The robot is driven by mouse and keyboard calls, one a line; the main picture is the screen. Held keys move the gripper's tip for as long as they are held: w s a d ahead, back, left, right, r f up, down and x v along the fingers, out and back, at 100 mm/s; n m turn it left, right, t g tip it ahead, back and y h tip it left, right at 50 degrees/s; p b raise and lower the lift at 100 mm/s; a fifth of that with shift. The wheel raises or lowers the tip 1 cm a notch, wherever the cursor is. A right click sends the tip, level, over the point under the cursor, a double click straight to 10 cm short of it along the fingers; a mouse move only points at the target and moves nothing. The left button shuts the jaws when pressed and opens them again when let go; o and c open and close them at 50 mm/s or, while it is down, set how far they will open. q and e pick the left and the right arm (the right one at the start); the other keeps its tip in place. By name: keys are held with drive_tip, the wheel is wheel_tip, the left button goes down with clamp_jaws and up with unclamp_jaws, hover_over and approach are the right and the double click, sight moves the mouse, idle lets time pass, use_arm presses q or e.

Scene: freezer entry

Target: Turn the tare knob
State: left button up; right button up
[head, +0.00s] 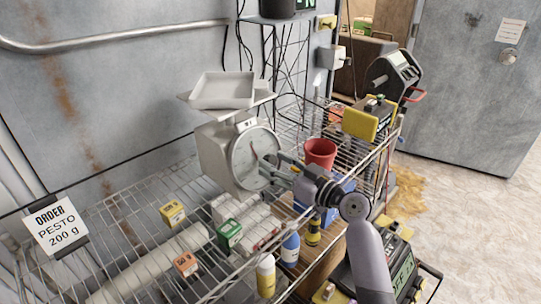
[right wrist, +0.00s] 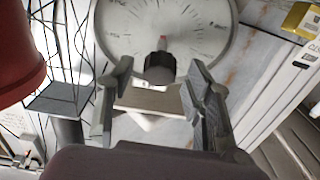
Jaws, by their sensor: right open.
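The white scale (head: 215,150) stands on the wire shelf, with a round dial (head: 247,150) on its front and an empty tray (head: 223,90) on top. In the wrist view the right gripper (right wrist: 158,78) is open, with a finger on each side of the knob and gaps between. My left gripper is not in view.
A red cup (head: 320,153) stands close to the right gripper. Small boxes, including a green one (head: 230,233), and bottles (head: 266,275) sit on the shelf below. An order card (head: 56,225) reads "PESTO 200 g". The floor at right is mostly open.

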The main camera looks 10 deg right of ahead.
drive_tip(key=shift+x, duration=1.2)
drive_tip(key=shift+c, duration=0.5)
clamp_jaws()
